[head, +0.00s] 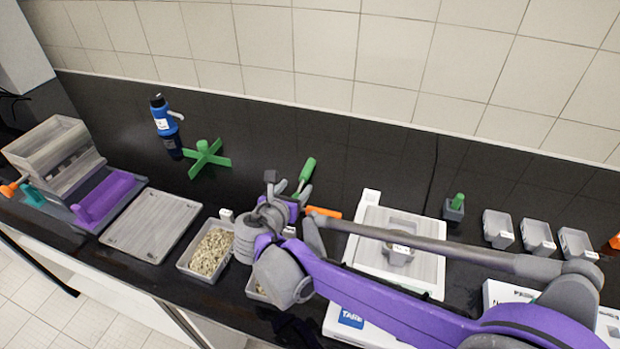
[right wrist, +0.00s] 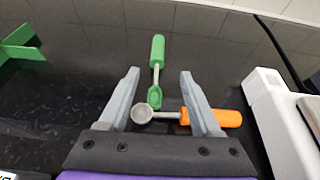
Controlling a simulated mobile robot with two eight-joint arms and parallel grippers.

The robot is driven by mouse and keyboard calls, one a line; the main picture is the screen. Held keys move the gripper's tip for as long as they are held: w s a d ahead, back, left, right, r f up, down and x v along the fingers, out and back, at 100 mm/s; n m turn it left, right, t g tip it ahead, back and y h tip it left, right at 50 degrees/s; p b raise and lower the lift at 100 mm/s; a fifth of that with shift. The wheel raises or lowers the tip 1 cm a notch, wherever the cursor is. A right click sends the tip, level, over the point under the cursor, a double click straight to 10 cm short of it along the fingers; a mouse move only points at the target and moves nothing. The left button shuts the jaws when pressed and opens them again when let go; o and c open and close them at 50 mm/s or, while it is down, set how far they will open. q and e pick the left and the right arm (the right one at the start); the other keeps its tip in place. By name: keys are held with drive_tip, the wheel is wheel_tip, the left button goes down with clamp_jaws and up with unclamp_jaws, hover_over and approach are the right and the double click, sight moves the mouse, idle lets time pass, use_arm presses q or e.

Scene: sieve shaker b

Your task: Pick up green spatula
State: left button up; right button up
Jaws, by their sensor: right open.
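The green spatula (head: 306,172) lies on the black counter near the back wall, its handle pointing away from me. In the right wrist view the green spatula (right wrist: 157,60) shows between my fingers, its scoop end close to an orange-handled spoon (right wrist: 228,118). My right gripper (head: 288,192) is open above the counter, with the spatula beyond and between its fingertips; in the right wrist view the fingers (right wrist: 160,85) are apart with nothing held. In the head view the gripper hides the spatula's lower end. My left gripper is not in view.
A green cross-shaped stand (head: 206,158) and a blue bottle (head: 163,116) stand to the left. A tray of grains (head: 187,266) is nearer me. A white balance (head: 428,262) is to the right, with several small grey cups (head: 538,236) farther right.

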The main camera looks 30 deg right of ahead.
sight(304, 175)
drive_tip(key=shift+a+f, duration=0.15)
drive_tip(key=shift+f, duration=0.15)
drive_tip(key=x, duration=1.1)
drive_tip(key=shift+w+r+b, duration=0.2)
drive_tip(key=shift+b, duration=0.15)
clamp_jaws()
